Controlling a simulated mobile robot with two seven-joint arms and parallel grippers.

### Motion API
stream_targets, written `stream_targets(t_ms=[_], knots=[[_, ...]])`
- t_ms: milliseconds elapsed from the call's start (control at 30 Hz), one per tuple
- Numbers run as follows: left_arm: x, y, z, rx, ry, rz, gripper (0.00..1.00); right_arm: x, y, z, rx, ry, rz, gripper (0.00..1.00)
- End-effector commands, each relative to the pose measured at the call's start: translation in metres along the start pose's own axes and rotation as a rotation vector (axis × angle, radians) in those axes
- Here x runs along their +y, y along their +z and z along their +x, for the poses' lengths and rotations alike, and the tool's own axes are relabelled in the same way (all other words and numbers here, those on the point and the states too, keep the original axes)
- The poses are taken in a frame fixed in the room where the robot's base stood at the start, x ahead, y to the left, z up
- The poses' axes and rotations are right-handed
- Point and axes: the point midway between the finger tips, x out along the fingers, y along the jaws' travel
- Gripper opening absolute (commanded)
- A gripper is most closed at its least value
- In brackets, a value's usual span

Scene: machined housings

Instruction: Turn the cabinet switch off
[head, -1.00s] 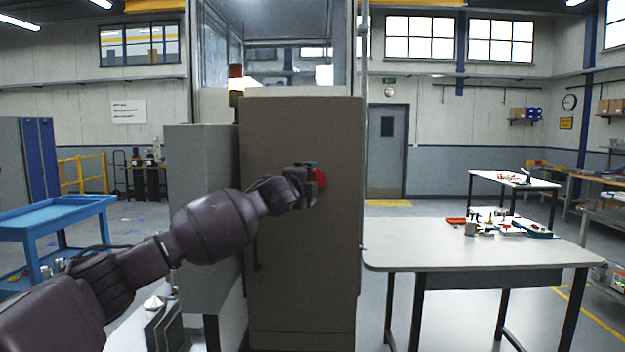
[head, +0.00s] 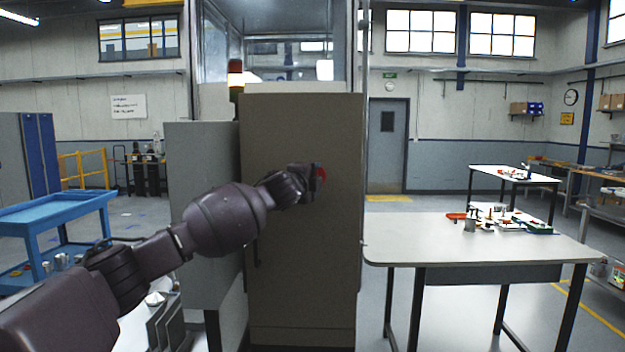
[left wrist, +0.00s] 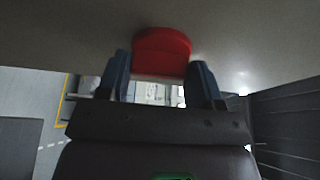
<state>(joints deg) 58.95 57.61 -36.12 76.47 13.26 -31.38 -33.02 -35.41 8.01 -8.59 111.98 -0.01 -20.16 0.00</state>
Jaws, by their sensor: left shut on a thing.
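The cabinet (head: 300,270) is a tall brown-grey box in the middle of the head view. Its red switch (head: 321,175) sits on the front face, partly hidden behind my left gripper (head: 312,178). In the left wrist view the red switch (left wrist: 162,52) lies between the two fingers of my left gripper (left wrist: 160,80), which are shut on it at the cabinet face (left wrist: 80,30). The switch's exact angle is hard to read. My right gripper is in neither view.
A grey-topped table (head: 400,250) with small parts stands right of the cabinet. A blue cart (head: 50,215) is at the left. A signal light (head: 236,76) stands behind the cabinet's left edge. Open floor lies beyond.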

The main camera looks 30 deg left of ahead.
Motion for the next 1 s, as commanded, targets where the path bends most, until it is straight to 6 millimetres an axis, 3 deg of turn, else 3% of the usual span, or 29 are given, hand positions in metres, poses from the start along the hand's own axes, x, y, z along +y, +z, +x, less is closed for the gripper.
stream_targets(t_ms=[467,1000], knots=[[0.006,-0.001,0.0,0.0,-0.053,-0.132,0.36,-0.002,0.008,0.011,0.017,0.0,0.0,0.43],[0.013,-0.003,0.002,0.001,-0.237,-0.59,0.36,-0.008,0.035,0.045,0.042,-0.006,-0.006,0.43]])
